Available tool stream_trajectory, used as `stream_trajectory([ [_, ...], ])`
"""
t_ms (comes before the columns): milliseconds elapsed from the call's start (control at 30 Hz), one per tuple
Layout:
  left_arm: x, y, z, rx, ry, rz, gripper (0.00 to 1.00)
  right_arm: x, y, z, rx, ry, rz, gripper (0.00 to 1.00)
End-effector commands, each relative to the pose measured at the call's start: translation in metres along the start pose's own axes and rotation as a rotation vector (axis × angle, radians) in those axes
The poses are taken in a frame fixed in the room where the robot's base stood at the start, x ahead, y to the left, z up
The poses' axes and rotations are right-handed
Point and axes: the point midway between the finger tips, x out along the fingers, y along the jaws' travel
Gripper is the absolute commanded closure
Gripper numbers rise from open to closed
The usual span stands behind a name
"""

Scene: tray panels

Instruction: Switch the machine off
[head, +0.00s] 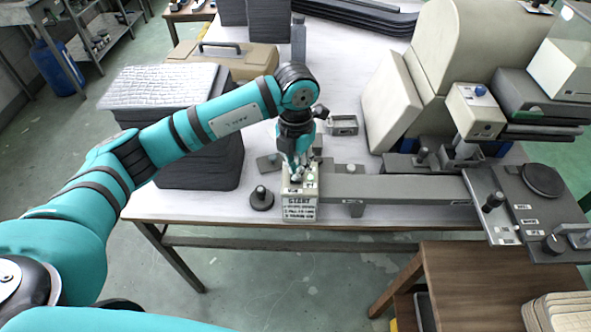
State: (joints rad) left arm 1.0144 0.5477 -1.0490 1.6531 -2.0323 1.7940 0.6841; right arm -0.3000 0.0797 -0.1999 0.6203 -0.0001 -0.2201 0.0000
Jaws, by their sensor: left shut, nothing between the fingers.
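The machine (400,188) stands on the white table, with a long grey bar running from a small control box at its left to a dark plate at its right. The control box (300,208) has a front label that reads START, with smaller lines below it. Small buttons or switches sit on its top, partly hidden. My left gripper (298,176) is shut and points down at the top of this box, its tips at or just above the buttons. I cannot tell whether they touch. My right gripper is not in view.
A stack of dark panels (200,160) with a pale top stands left of the box. A beige case (235,60) and a grey bottle (298,38) are behind. A round black knob piece (261,199) lies beside the box. A brown wooden table (470,275) is front right.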

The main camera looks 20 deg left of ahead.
Motion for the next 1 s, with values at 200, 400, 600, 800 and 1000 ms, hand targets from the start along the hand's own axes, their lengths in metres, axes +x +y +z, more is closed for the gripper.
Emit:
stream_trajectory([
  [200,0.0,0.0,0.0,0.0,0.0,0.0,1.0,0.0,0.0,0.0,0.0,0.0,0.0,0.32],
  [400,0.003,0.0,0.0,0.0,0.0,0.0,1.0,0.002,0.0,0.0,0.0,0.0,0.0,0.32],
  [600,0.006,0.0,0.0,0.0,0.0,0.0,1.0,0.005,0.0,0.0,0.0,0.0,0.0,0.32],
  [800,0.009,0.0,0.0,0.0,0.0,0.0,1.0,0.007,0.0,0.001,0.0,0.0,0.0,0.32],
  [1000,0.012,0.0,0.0,0.0,0.0,0.0,1.0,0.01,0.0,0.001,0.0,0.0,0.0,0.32],
])
